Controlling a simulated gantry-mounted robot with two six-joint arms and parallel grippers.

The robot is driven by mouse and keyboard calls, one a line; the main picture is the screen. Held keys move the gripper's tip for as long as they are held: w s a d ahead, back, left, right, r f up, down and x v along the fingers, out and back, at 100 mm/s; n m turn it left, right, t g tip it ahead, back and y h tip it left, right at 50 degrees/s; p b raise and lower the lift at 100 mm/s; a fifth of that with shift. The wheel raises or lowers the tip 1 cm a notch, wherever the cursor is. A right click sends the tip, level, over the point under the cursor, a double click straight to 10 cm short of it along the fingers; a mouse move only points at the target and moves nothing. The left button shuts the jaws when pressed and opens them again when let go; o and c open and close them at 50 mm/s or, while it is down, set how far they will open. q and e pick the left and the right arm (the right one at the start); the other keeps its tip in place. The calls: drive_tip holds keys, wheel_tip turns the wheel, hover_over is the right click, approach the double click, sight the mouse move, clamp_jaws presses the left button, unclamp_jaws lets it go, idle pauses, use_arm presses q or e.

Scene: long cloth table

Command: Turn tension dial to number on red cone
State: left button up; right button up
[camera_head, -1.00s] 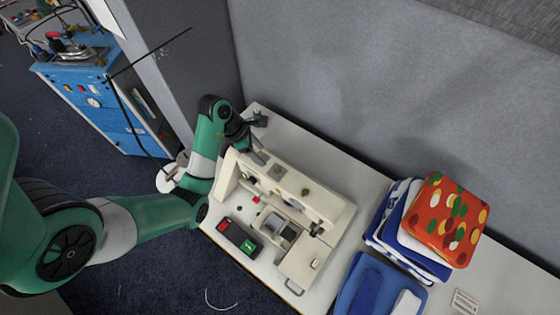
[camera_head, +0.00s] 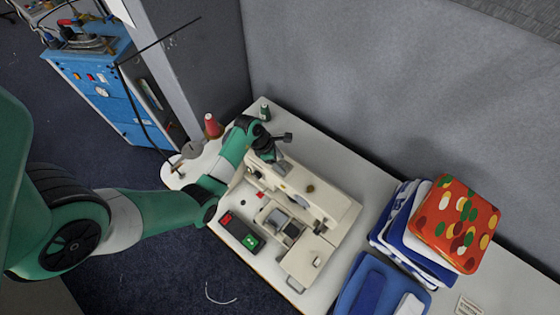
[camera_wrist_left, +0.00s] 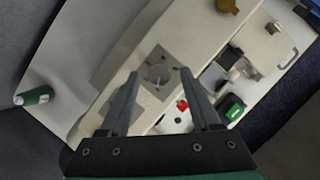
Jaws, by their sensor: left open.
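The cream sewing machine (camera_head: 335,203) stands on the white table. On its top, a grey square plate with a round disc (camera_wrist_left: 158,73) and a brass-coloured knob (camera_head: 310,188) show; I cannot tell for sure which is the tension dial. The knob also shows in the left wrist view (camera_wrist_left: 228,5). The red cone (camera_head: 213,126) stands upright behind my left arm; no number on it is legible. My left gripper (camera_head: 284,149) is open and empty over the machine's top near its left end. In the left wrist view its fingers (camera_wrist_left: 159,74) lie either side of the disc. My right gripper is not in view.
A green spool (camera_head: 265,112) stands near the wall. A switch box with red and green buttons (camera_head: 241,233) sits by the table's front edge. Folded cloths (camera_head: 405,225) and a red spotted item (camera_head: 454,222) lie at right. The table strip behind the machine is clear.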

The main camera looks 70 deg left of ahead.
use_arm(q)
clamp_jaws()
drive_tip(key=shift+r+m, duration=0.1)
drive_tip(key=shift+m, duration=0.2)
drive_tip(key=shift+a+m+h+p, duration=0.1)
drive_tip(key=shift+m+h+p, duration=0.3)
drive_tip(key=shift+m, duration=0.5)
drive_tip(key=m, duration=0.2)
drive_tip(key=shift+w+a+m+g+h, duration=0.15)
drive_tip(key=shift+m+g+h, duration=0.15)
drive_tip(key=shift+g+h, duration=0.1)
drive_tip(key=m+g+h+b, duration=0.1)
drive_tip(key=m+b, duration=0.1)
drive_tip(key=m, duration=0.1)
drive_tip(key=shift+w+m, duration=0.15)
drive_tip(key=shift+m, duration=0.15)
drive_tip(key=shift+a+m+g+h+b, duration=0.15)
drive_tip(key=shift+m+g+b, duration=0.15)
drive_tip(key=shift+m+b, duration=0.35)
drive_tip(key=shift+d+m+g+h+b, duration=0.15)
drive_tip(key=shift+m+g+b, duration=0.15)
drive_tip(key=shift+m, duration=0.65)
drive_tip(key=shift+a, duration=0.1)
